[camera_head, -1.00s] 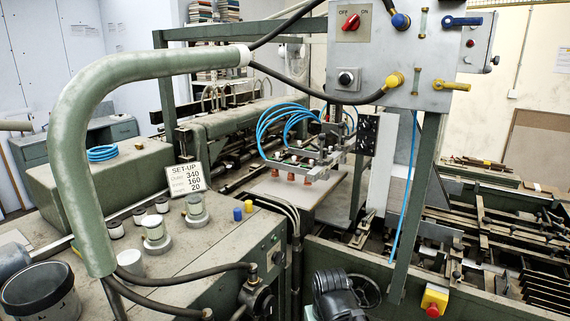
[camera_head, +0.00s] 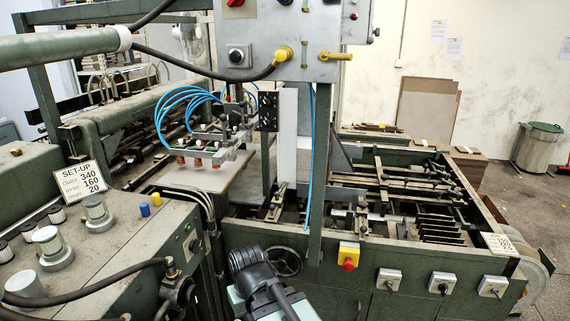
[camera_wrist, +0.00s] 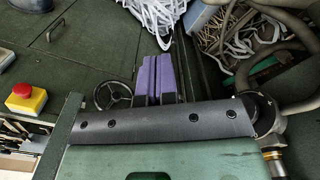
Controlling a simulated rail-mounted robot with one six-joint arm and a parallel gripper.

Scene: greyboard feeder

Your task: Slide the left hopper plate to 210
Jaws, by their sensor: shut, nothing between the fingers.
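My gripper (camera_wrist: 155,62) shows in the wrist view as two purple fingers side by side, shut with nothing between them. Dark green machine panels lie beyond it. In the head view part of my arm is low in the middle, in front of the green hopper frame; I cannot make out the fingertips there. The hopper section (camera_head: 372,232) lies behind that frame's front wall. Small upright metal pieces (camera_head: 277,201) stand at its left end, but I cannot tell which is the left hopper plate. No scale reading is legible.
The set-up sign (camera_head: 82,181) reads 340, 160 and 20. A handwheel (camera_head: 284,262) and a yellow box with a red button (camera_head: 348,256) are on the front. The wrist view also shows the handwheel (camera_wrist: 113,96) and red button (camera_wrist: 22,90). A post (camera_head: 319,180) rises before the hopper.

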